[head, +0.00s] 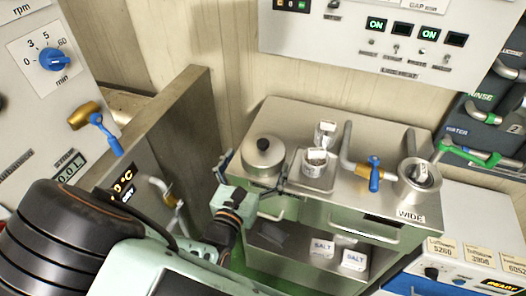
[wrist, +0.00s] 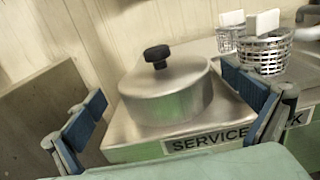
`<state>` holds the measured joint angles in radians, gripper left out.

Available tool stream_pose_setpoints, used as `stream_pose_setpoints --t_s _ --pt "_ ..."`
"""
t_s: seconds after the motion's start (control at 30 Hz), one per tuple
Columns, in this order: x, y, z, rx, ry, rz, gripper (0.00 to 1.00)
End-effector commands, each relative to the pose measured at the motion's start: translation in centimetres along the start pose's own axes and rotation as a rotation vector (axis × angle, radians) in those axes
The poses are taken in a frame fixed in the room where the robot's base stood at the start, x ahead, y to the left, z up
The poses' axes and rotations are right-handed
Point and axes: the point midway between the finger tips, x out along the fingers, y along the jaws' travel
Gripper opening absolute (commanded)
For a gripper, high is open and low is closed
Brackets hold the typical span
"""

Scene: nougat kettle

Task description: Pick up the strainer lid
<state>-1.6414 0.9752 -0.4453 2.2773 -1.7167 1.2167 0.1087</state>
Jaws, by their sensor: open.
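A round metal lid with a black knob (wrist: 157,56) sits on a silver pot (wrist: 165,108) in the wrist view; no strainer holes can be made out on it. In the head view the same lid (head: 256,148) is on the left end of the steel counter. My gripper (head: 253,166) is open and empty at the counter's front left, in front of the pot. In the wrist view my gripper's blue-padded fingers (wrist: 164,92) are spread wide, with the pot beyond and between them. No finger appears to touch the lid.
Wire baskets (wrist: 264,52) with white blocks stand right of the pot. A pipe with a blue-handled valve (head: 375,172) and a metal cup (head: 419,182) are farther right. A brown partition (head: 190,125) stands to the left, and a control panel (head: 390,40) hangs behind.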

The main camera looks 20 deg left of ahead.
Motion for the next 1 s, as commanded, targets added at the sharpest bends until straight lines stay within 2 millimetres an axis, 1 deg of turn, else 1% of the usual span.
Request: stream_pose_setpoints --t_s 0.03,0.1,0.23,0.33,0.53,0.9,1.0 --pt "0.9 -0.2 0.3 -0.001 -0.003 -0.003 1.00" --pt "2.0 -0.4 0.5 0.000 -0.002 -0.003 1.00" --pt "3.5 -0.3 0.4 0.001 -0.001 -0.002 1.00" --pt "3.9 -0.3 0.4 0.001 -0.001 -0.002 1.00" --pt "3.9 -0.3 0.4 0.001 0.000 -0.001 0.99" --pt "3.9 -0.3 0.4 0.001 0.000 -0.001 0.58" --pt "3.9 -0.3 0.4 0.002 -0.002 -0.002 0.58"
